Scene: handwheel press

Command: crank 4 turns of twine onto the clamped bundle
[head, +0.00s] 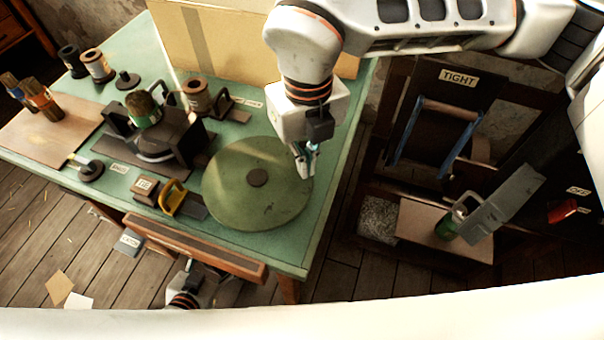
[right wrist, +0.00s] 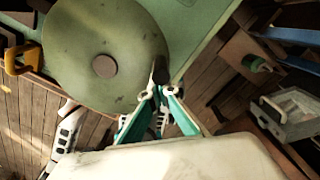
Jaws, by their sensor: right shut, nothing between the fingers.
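The large round green wheel (head: 240,195) lies flat on the green table, with a brown hub at its centre. The clamped bundle (head: 143,108) stands in a black clamp behind and left of it. My right gripper (head: 306,168) is at the wheel's right edge, fingers shut and empty. In the right wrist view its fingertips (right wrist: 158,94) meet just below a small dark upright handle (right wrist: 160,70) at the wheel's rim; I cannot tell whether they touch. My left gripper (head: 193,276) is low in front of the table, and its fingers are not clear.
Twine spools (head: 198,97) stand behind the clamp and at the table's back left. A yellow-handled tool (head: 175,197) lies left of the wheel. A cardboard panel (head: 215,45) stands behind. A dark rack (head: 440,125) with a TIGHT label stands right, across a floor gap.

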